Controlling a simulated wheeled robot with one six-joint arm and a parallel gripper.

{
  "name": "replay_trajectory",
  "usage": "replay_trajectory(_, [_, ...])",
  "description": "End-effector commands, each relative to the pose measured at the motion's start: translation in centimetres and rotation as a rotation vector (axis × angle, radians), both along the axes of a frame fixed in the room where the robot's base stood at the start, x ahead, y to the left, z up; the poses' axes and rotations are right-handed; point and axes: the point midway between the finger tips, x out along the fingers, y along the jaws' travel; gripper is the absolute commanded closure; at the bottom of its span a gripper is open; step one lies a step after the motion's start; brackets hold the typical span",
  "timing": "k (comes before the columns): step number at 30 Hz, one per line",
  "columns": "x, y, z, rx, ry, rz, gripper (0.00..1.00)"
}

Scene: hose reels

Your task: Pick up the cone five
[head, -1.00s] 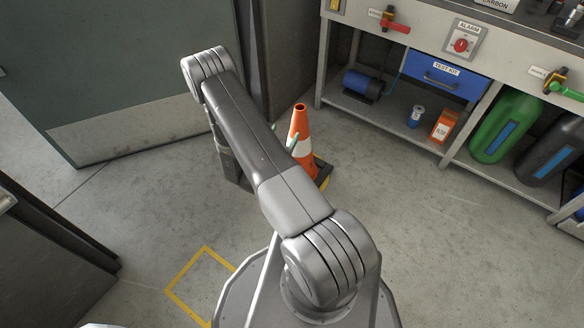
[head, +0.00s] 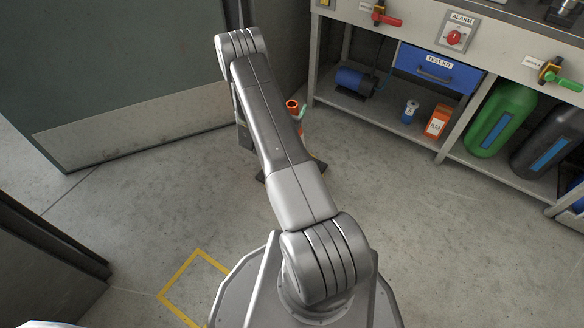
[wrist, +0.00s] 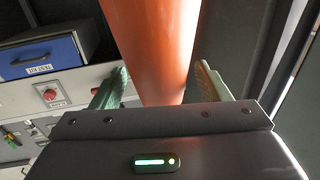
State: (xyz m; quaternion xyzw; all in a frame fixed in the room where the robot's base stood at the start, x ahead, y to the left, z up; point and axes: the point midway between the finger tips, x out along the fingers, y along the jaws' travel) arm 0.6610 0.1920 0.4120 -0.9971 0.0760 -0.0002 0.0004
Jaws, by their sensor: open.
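The orange cone (head: 292,104) stands on the floor beyond my arm in the head view. Its open top and a bit of its base show; my arm hides most of the rest. In the wrist view the cone's smooth orange body (wrist: 150,40) rises between the two fingers of my gripper (wrist: 162,68). The fingers are apart, one on each side of the cone. A gap shows on the right side; on the left I cannot tell if the finger touches. No number is visible on the cone.
A workbench (head: 440,158) stands at the right with a blue test kit drawer (head: 437,70), a green canister (head: 502,120) and a dark canister (head: 548,140). A large dark panel (head: 120,70) stands at the left. The floor at front right is clear.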

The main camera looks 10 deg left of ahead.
Motion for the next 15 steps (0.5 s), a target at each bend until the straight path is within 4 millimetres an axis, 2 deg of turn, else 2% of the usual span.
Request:
replay_trajectory(5, [-0.01, 0.02, 0.03, -0.001, 0.001, 0.001, 0.33])
replay_trajectory(15, [-0.05, 0.0, 0.01, -0.001, 0.001, 0.0, 1.0])
